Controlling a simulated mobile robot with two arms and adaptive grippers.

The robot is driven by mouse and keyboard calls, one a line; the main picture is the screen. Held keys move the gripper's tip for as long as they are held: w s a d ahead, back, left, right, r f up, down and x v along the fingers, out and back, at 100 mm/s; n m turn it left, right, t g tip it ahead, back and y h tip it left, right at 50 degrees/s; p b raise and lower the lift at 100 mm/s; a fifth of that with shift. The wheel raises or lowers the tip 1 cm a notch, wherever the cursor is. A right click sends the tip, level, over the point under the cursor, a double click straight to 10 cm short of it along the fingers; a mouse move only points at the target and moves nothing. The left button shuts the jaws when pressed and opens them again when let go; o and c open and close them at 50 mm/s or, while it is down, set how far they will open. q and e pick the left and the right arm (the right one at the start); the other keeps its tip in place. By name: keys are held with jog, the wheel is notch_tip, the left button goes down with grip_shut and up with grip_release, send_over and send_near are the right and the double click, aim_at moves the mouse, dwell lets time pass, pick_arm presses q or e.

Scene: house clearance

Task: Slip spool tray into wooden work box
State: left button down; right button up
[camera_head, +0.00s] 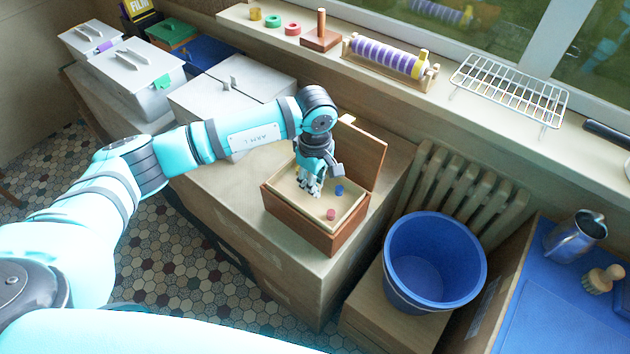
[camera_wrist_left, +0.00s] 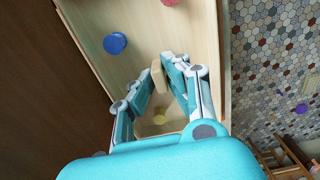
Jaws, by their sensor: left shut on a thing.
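The wooden work box (camera_head: 295,222) is reddish brown and stands on a large cardboard-coloured surface, with its hinged lid (camera_head: 365,155) raised at the back. The pale spool tray (camera_head: 318,212) lies at the box's opening; I cannot tell how deep it sits. A blue spool (camera_head: 339,190) and a red spool (camera_head: 331,214) stand in it. My left gripper (camera_head: 312,186) reaches down into the tray and is shut on it. In the left wrist view, the fingers (camera_wrist_left: 167,76) close at a small pale wooden piece of the tray (camera_wrist_left: 145,20). My right gripper is out of view.
A blue bucket (camera_head: 436,258) stands right of the box, before a radiator (camera_head: 468,190). Pale lidded boxes (camera_head: 235,82) stand behind my left arm. The windowsill holds a purple-striped roller (camera_head: 385,56) and a wire rack (camera_head: 510,88). Tiled floor lies left.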

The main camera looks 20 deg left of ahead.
pick_arm(q)
jog(key=shift+f+b, duration=1.5)
jog(key=shift+f, duration=0.25)
jog(key=c, duration=1.3)
grip_release()
jog(key=shift+r, duration=0.1)
jog(key=shift+o, duration=0.2)
jog(key=shift+r+p, duration=1.7)
jog(key=shift+r, duration=1.8)
jog(key=shift+r, duration=0.1)
notch_tip(320, 180, up, 12)
